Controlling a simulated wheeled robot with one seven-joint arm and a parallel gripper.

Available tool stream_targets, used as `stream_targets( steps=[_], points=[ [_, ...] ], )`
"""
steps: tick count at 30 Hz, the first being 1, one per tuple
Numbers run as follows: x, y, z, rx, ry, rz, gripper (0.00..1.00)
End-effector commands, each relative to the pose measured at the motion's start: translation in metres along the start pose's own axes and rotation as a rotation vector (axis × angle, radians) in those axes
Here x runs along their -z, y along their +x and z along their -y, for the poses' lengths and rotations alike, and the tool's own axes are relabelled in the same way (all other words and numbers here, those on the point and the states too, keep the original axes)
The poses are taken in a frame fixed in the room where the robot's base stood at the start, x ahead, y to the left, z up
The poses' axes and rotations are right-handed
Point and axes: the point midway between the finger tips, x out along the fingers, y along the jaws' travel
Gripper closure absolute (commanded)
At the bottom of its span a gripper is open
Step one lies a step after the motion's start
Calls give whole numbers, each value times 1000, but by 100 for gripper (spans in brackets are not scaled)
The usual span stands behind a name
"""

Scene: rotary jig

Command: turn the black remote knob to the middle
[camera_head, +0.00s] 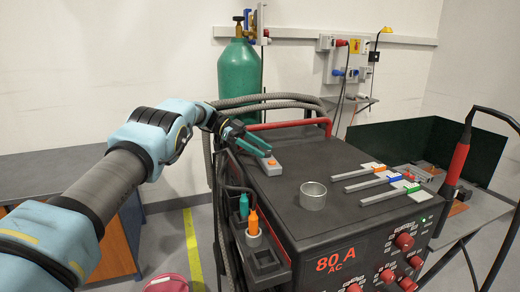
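A small grey box with an orange part on top (271,168), which looks like the remote, lies on the black top of the welding machine (310,238), near its back left. I cannot make out a black knob on it; the knob may be hidden by my gripper or too small to see. My gripper (264,150), with teal fingers, reaches in from the left and points down right, just above and behind the grey box. Whether its fingers touch anything is unclear. The gap between them is too small to judge.
Orange and teal handles (252,222) stand in a side holder. A red rail (290,125) and grey hoses run behind. A green gas cylinder (239,80) stands at the back.

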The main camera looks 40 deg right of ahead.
Motion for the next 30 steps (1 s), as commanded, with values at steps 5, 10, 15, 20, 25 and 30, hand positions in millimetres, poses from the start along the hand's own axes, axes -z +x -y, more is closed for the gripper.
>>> stream_targets(
  steps=[5,10,15,20,25,30],
  points=[
    [0,0,0,0,0,0,32],
    [1,0,0,0,1,0,32],
    [15,-6,0,1,4,1,32],
    [42,-18,0,1,6,1,32],
    [73,-30,0,0,5,2,32],
    [89,-37,0,-1,1,0,32]
  ],
)
